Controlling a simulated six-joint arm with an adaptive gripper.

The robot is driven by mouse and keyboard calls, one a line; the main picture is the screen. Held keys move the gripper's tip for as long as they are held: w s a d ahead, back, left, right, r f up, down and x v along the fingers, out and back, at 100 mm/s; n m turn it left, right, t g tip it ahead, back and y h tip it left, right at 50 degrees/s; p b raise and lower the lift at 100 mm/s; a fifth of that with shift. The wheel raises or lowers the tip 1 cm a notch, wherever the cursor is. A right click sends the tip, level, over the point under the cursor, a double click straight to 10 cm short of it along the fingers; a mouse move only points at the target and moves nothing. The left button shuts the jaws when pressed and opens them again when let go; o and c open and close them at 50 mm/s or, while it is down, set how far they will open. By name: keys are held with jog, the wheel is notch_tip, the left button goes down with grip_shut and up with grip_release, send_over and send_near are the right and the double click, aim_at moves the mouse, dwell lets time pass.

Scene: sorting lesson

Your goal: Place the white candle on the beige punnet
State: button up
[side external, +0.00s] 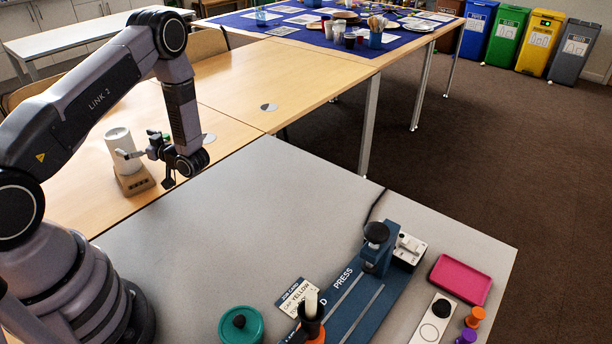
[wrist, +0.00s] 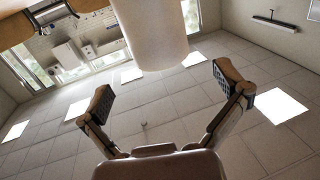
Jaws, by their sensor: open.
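The white candle (side external: 121,150), a thick upright cylinder, stands on the tan, boxy beige punnet (side external: 136,185) on the wooden table at left. My gripper (side external: 138,145) is just to the right of the candle, its fingers spread and pointing toward it. In the wrist view, the candle (wrist: 150,32) fills the top middle, partly cut off by the frame edge. My gripper (wrist: 164,90) shows there with its two fingers wide apart and nothing between their tips. The punnet cannot be made out in the wrist view.
The grey table (side external: 270,215) is mostly bare near my arm. Toward its front stand a blue press (side external: 375,290), a teal pot (side external: 241,325), a pink tray (side external: 461,279) and a dark holder with a pale stick (side external: 311,303). Wooden tables (side external: 290,85) lie behind.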

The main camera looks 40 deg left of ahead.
jog(key=shift+v, duration=1.15)
jog(key=w+d+r+m+t+h, duration=0.1)
jog(key=w+d+r+t+h, duration=0.25)
jog(key=w+r, duration=0.2)
jog(key=w+d+r+m+t+h, duration=0.2)
jog(key=w+r+t, duration=0.25)
jog(key=w, duration=0.25)
jog(key=w+d+r+m+t+h, duration=0.3)
jog(key=d+r+m+t+h, duration=0.3)
jog(key=d+r, duration=0.55)
jog(key=s+d+r+m+h, duration=0.6)
jog(key=s+d+r+h, duration=0.1)
jog(key=s+d, duration=0.45)
jog(key=s+m+g, duration=0.4)
jog(key=s+m, duration=0.1)
jog(key=s, duration=1.4)
jog(key=shift+a+f+m+y, duration=0.2)
jog(key=shift+m+y, duration=0.1)
jog(key=shift+y, duration=0.15)
